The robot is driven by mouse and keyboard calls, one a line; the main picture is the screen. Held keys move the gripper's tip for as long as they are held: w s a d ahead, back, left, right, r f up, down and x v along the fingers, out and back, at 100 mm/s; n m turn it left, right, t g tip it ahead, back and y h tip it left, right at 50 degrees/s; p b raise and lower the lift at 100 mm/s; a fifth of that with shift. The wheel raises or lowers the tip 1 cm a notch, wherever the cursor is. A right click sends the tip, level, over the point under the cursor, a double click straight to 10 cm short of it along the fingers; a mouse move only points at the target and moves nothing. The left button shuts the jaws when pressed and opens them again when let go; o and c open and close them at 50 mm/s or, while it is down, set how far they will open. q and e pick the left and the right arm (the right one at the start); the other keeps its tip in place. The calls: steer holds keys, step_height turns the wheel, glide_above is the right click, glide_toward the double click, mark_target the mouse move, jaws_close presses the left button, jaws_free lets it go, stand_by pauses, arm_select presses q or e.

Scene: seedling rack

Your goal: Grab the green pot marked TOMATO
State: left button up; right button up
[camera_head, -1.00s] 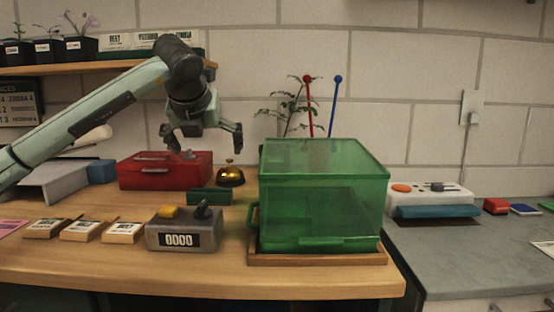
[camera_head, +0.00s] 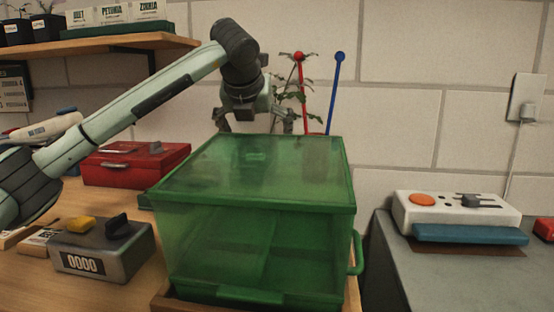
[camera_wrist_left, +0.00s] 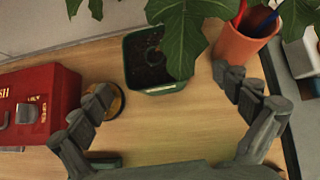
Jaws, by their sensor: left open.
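The green pot (camera_wrist_left: 131,62) stands on the wooden table in the left wrist view, square, dark green and filled with soil. Large leaves hang over its right side. A pale label strip shows on its near rim, but I cannot read it. In the head view the pot is hidden behind the green see-through box; leaves (camera_head: 284,86) rise behind it. My left gripper (camera_head: 255,122) is open and empty, beyond the box and close to the leaves. In the left wrist view its fingers (camera_wrist_left: 165,86) point towards the pot from either side, apart from it. My right gripper is not in view.
The green box (camera_head: 255,175) stands in front of the gripper. A terracotta pot (camera_wrist_left: 240,46) with red and blue sticks stands right of the green pot. A red box (camera_wrist_left: 58,92) and a partly hidden brass bell (camera_wrist_left: 119,100) are to the left.

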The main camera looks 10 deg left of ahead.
arm_select(q)
steer(key=x, duration=0.2)
steer(key=p+x, duration=0.1)
steer(key=x, duration=0.5)
steer(key=shift+s+a+p, duration=0.15)
steer(key=shift+a+p, duration=0.1)
steer(key=shift+p, duration=0.05)
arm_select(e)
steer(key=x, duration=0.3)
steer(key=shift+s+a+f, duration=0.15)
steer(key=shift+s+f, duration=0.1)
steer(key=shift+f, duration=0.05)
arm_select(q)
steer(key=c, duration=1.7)
steer(key=shift+r, duration=0.15)
steer(key=shift+c, duration=0.2)
steer(key=shift+r, duration=0.1)
